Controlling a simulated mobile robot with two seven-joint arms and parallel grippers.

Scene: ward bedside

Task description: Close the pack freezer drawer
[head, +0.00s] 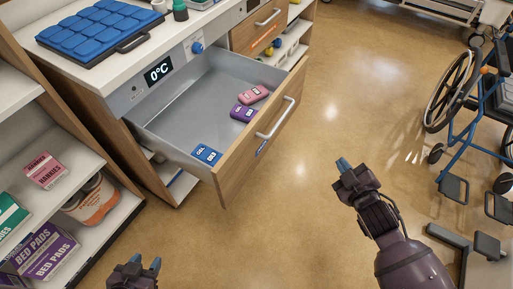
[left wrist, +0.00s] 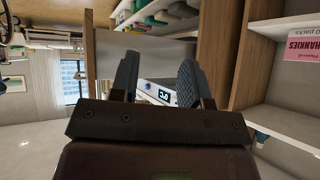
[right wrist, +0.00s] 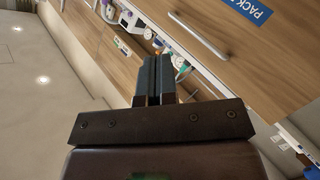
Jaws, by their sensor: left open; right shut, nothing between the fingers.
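The pack freezer drawer (head: 229,172) is pulled out of the cabinet, with a wooden front and a metal bar handle (head: 276,119). Inside it lie a blue pack (head: 207,154), a purple pack (head: 243,113) and a pink pack (head: 253,95). The drawer front also shows in the right wrist view (right wrist: 165,60), with part of a blue label. My right gripper (head: 343,165) is shut and empty, to the right of the drawer front and apart from it. My left gripper (head: 146,264) is open and empty, at the bottom of the head view, below and left of the drawer.
A blue quilted pad (head: 97,28) lies on the countertop above a 0°C display (head: 158,71). Left shelves hold boxes such as bed pads (head: 50,255). A second wooden drawer (head: 258,27) is behind. A wheelchair (head: 480,110) stands at right; the floor between is clear.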

